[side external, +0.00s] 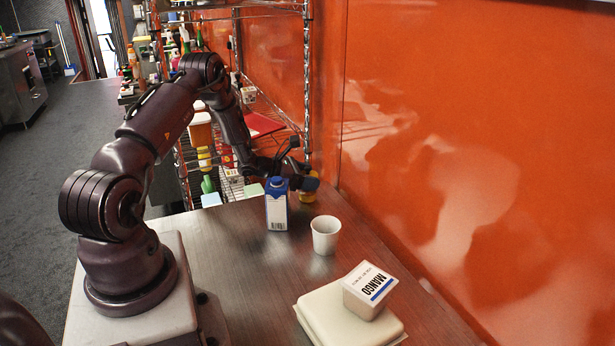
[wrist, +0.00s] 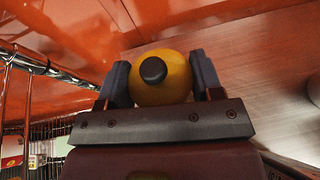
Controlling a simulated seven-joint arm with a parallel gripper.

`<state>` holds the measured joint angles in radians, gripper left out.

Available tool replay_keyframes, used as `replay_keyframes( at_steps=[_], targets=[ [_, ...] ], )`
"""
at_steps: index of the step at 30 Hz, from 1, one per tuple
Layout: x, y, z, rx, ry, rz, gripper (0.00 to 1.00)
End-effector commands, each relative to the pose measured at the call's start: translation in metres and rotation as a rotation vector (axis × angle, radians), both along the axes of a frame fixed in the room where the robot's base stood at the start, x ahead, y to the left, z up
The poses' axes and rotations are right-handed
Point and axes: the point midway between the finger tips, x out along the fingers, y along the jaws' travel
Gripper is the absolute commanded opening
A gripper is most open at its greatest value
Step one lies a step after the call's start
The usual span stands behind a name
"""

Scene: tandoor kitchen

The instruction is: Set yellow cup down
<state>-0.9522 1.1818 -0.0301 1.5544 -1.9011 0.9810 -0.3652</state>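The yellow cup (wrist: 178,92) is between the two dark fingers of my gripper (wrist: 160,80) in the wrist view, and both fingers lie against its sides. A dark round knob or cap shows in front of its middle.
A blue and white carton (side external: 276,205) stands just in front of my gripper. A white cup (side external: 325,235) stands to its right. A mango box (side external: 369,291) rests on a cream container (side external: 330,318) nearer the camera. A wire shelf (side external: 307,75) and an orange wall (side external: 480,130) border the table.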

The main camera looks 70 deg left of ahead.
Motion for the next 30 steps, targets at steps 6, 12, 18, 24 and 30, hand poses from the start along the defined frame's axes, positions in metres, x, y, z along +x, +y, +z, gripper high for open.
replay_keyframes(
  at_steps=[6, 12, 18, 24, 30],
  targets=[
    [0.000, 0.000, 0.000, 0.000, 0.000, 0.000, 0.85],
    [0.000, 0.000, 0.002, 0.000, 0.000, 0.000, 0.85],
    [-0.021, 0.004, 0.012, -0.001, 0.001, 0.005, 0.85],
    [-0.046, 0.005, 0.040, 0.005, -0.004, 0.000, 0.85],
    [-0.046, 0.005, 0.075, 0.002, -0.001, 0.000, 0.85]
  ],
)
